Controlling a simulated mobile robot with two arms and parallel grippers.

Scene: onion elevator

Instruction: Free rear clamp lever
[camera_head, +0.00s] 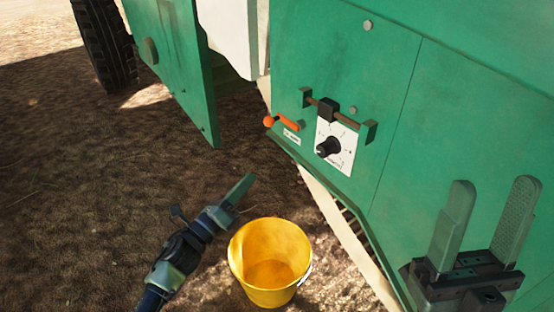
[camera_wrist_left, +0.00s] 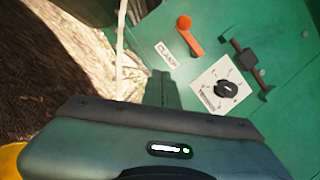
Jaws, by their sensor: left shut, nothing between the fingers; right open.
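The clamp lever (camera_head: 286,122) is an orange arm with a round orange knob on the green machine panel, left of the dial. It also shows in the left wrist view as an orange lever (camera_wrist_left: 189,37) beside a white label reading CLAMP (camera_wrist_left: 166,54). My left gripper (camera_head: 240,188) is shut and empty, below and left of the lever and apart from it. In the left wrist view the shut fingers (camera_wrist_left: 163,90) point toward the panel below the label. My right gripper (camera_head: 490,220) is open and empty in front of the panel at the lower right.
A black dial (camera_head: 328,147) on a white scale plate sits right of the lever, under a brown rod with a black block (camera_head: 327,109). A yellow bucket (camera_head: 270,262) stands on the ground beside my left gripper. An open green door (camera_head: 178,65) hangs at the upper left.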

